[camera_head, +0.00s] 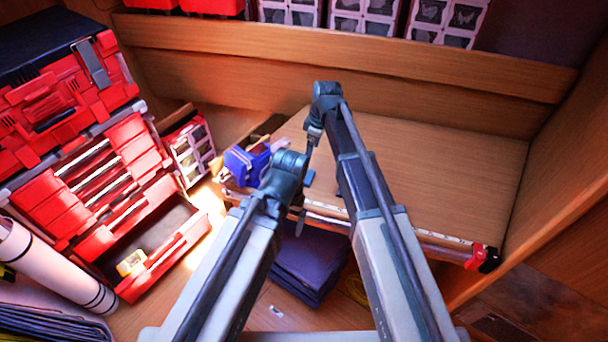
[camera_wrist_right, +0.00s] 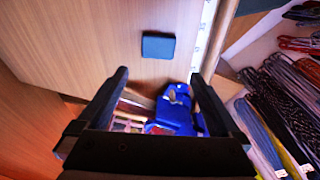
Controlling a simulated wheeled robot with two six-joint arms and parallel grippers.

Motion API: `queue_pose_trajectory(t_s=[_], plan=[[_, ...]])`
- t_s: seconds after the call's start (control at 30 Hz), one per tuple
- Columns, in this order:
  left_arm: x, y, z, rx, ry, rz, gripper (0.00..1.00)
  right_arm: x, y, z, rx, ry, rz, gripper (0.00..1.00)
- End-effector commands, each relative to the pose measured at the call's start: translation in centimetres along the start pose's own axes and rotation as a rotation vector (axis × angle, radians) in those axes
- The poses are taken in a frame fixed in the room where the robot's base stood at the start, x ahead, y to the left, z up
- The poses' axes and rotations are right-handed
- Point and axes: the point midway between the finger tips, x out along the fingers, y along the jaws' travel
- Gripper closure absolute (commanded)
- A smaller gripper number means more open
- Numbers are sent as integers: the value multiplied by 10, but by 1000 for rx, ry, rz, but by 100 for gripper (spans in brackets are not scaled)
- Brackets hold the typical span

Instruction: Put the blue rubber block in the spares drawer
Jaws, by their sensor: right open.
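The blue rubber block (camera_wrist_right: 158,45) is a small dark blue square lying flat on the wooden bench top. In the head view it shows as a small patch (camera_head: 309,179) beside my left wrist. My right gripper (camera_wrist_right: 160,78) is open and empty above the bench, with the block ahead of its fingertips and apart from them. It also shows in the head view (camera_head: 312,142), pointing down. My left gripper (camera_head: 300,220) is mostly hidden behind its wrist near the bench's front edge. A red drawer (camera_head: 165,258), probably the spares drawer, stands open at the left with a yellow item inside.
A blue tool (camera_head: 248,165) stands at the bench's left end, close to both arms. A ruler strip (camera_head: 440,238) runs along the front edge. Red tool cases (camera_head: 60,100) rise at the left. The bench's right side is clear. Coiled lines (camera_wrist_right: 270,105) lie below the edge.

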Motion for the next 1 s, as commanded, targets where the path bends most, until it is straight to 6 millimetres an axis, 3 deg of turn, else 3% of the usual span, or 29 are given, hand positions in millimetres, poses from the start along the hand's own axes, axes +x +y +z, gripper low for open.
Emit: queue_pose_trajectory(t_s=[0.1, 0.4, 0.77, 1.0], plan=[[25, -2, -1, 3, 2, 3, 8, 25, 0, 1, 0, 0, 0, 0], [69, 0, -3, -2, 5, 5, 8, 69, 0, 2, 1, 0, 0, 0], [77, 1, -4, -2, 6, 5, 8, 77, 0, 1, 1, 0, 0, 0], [100, 3, -5, 2, 6, 4, 8, 100, 2, 2, 0, 0, 0, 0]])
